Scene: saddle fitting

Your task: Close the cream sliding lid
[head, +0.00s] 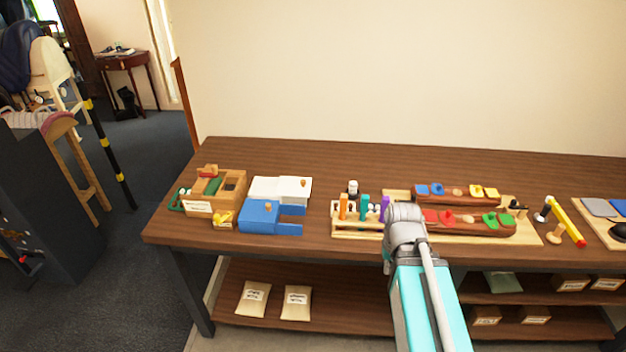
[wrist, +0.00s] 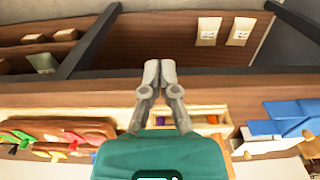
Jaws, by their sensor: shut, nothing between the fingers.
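The cream sliding lid (head: 266,187) lies flat on the left half of the bench, with a small orange knob (head: 303,183) near its right end. A blue lid or block (head: 259,214) with its own knob lies just in front, and blue rails stick out to its right. I cannot tell how far the cream lid is slid. In the wrist view a pale surface (wrist: 312,148) at the lower right looks like it. My gripper (wrist: 160,64) is shut and empty, well to the right of the lid in the head view, where my arm hides its fingers.
A wooden box (head: 231,200) stands left of the lid. A rack of coloured pegs (head: 344,228) stands to the right, near my arm. Trays of coloured pieces (head: 450,192) lie beyond it. Bare bench top (head: 330,160) is free behind. Two packets (head: 297,303) lie on the lower shelf.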

